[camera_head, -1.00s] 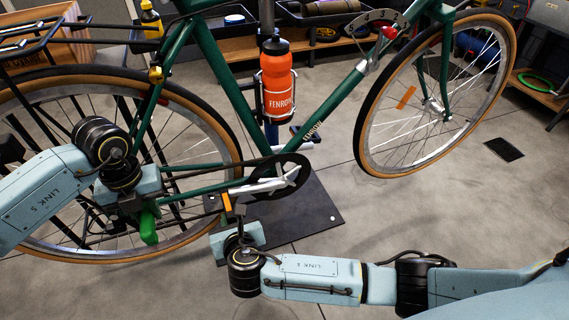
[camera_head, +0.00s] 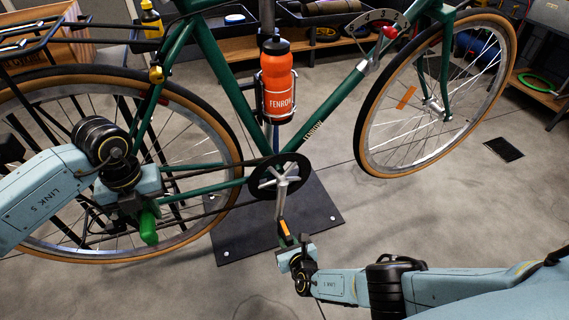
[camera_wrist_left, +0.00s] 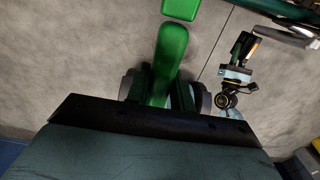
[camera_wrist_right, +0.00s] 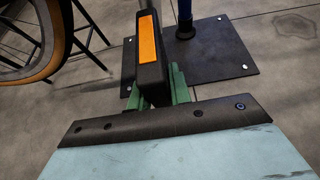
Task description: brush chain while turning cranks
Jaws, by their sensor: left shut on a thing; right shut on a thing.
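A green bicycle (camera_head: 233,88) is held above the floor. Its chain (camera_head: 208,213) runs from the rear wheel (camera_head: 228,150) to the dark chainring (camera_head: 262,183). My left gripper (camera_head: 135,208) is shut on a green-handled brush (camera_head: 148,226) beside the lower chain run; the handle also shows in the left wrist view (camera_wrist_left: 168,62). The bristles are hidden, so contact with the chain cannot be told. My right gripper (camera_wrist_right: 158,92) is shut on the pedal (camera_wrist_right: 150,55), dark with an orange reflector. The crank arm (camera_head: 281,205) points down from the chainring.
An orange bottle (camera_head: 277,85) sits on the frame. A dark base plate (camera_head: 318,215) lies on the floor under the cranks. The front wheel (camera_head: 371,150) stands to the right. Shelves with trays (camera_head: 225,22) line the back. The floor at front is open.

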